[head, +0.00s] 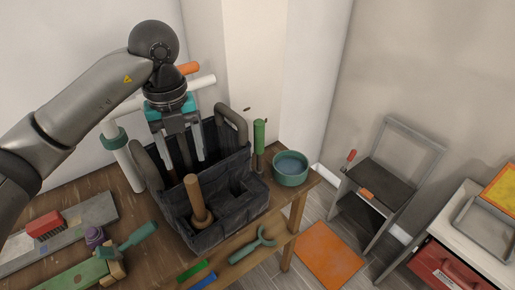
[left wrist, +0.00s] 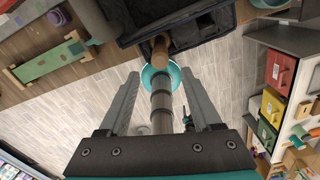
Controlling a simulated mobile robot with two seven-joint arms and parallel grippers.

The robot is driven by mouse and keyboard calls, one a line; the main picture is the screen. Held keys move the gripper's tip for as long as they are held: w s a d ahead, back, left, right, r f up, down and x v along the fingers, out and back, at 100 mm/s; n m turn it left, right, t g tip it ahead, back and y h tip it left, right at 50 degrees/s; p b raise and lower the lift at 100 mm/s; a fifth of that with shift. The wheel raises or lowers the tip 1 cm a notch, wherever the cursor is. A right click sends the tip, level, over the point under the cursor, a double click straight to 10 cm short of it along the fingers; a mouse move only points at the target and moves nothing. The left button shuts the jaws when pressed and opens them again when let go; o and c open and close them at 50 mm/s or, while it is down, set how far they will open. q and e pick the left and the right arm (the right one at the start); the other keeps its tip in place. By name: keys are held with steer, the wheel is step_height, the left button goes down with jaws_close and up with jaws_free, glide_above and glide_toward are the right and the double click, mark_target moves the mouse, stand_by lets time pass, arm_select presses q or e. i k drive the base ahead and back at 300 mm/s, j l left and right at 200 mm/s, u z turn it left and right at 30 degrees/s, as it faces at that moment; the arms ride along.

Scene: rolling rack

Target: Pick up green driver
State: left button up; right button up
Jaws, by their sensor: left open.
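A tool with a green handle (head: 259,135) stands upright at the right edge of the dark tool bag (head: 232,215); it looks like the green driver. Whether its lower end is in the bag or beside it, I cannot tell. Another tool with a dark green handle (head: 139,237) lies on the bench at the front left. My left gripper (head: 181,160) is open, pointing down over the back of the bag, left of the upright green handle. In the left wrist view its fingers (left wrist: 160,85) are spread, and I cannot make out the driver there. My right gripper is not in view.
A wooden handle (head: 197,198) sticks up from the bag. A green bowl (head: 291,168) stands right of it. A white pipe (head: 123,160) rises at the left. A teal wrench-like tool (head: 254,245) is at the front.

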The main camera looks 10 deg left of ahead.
mark_target(259, 124)
steer(key=i+j+z, duration=0.45)
steer(key=j, duration=0.2)
steer(key=j+z, duration=0.25)
steer(key=i+j, duration=0.05)
steer(key=j, duration=0.1)
